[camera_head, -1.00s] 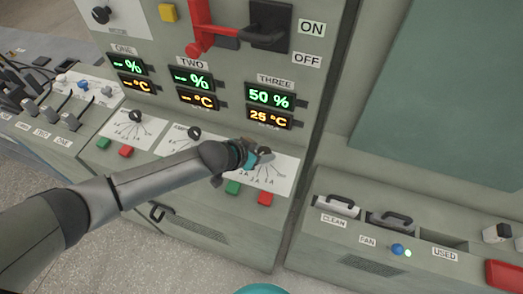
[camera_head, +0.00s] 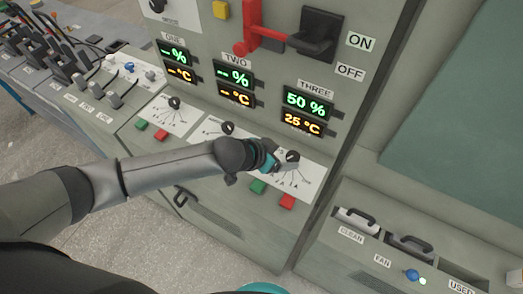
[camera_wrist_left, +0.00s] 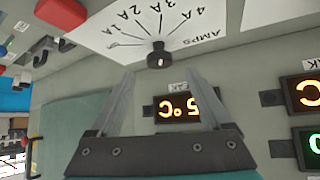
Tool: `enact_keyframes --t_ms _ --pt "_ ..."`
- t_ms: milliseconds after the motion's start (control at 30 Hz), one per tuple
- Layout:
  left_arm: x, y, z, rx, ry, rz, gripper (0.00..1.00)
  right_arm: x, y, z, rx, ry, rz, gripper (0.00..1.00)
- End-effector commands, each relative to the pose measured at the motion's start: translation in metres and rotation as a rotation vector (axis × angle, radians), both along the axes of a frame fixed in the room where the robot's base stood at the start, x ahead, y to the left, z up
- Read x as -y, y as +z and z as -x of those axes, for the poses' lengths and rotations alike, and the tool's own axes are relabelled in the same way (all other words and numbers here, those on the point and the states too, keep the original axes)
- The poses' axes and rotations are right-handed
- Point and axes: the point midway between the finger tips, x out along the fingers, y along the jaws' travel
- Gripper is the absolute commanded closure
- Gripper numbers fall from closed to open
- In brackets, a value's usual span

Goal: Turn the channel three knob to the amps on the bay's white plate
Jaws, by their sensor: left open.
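The channel three knob (camera_head: 292,156) is a small dark round knob on a white scale panel (camera_head: 310,180), below the THREE displays. It also shows in the left wrist view (camera_wrist_left: 159,56), where the scale appears upside down, headed AMPS, with marks including 2A, 3A and 4A. A pale mark shows on the knob, but I cannot tell its exact setting. My left gripper (camera_wrist_left: 160,76) is open, its fingers empty and just short of the knob, one to each side. A small white plate (camera_wrist_left: 180,88) by the orange display is partly hidden by a finger. My right gripper is out of view.
Channel three displays (camera_head: 306,104) read 50 % and 25 °C. Green (camera_head: 258,186) and red (camera_head: 287,201) buttons sit just below the panel. The channel two knob (camera_head: 227,128) is to the left. A red lever (camera_head: 252,30) stands above.

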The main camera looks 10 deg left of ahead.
Motion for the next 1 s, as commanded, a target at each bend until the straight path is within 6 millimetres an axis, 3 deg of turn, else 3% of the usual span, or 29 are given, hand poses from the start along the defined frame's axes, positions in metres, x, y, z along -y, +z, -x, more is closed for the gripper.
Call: enact_keyframes --t_ms 533,1000 --pt "-0.041 0.062 0.047 0.0 0.001 -0.001 0.18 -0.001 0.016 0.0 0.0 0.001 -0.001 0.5" --pt "-0.048 0.074 0.057 0.0 0.001 0.001 0.18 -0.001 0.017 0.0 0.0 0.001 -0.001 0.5"
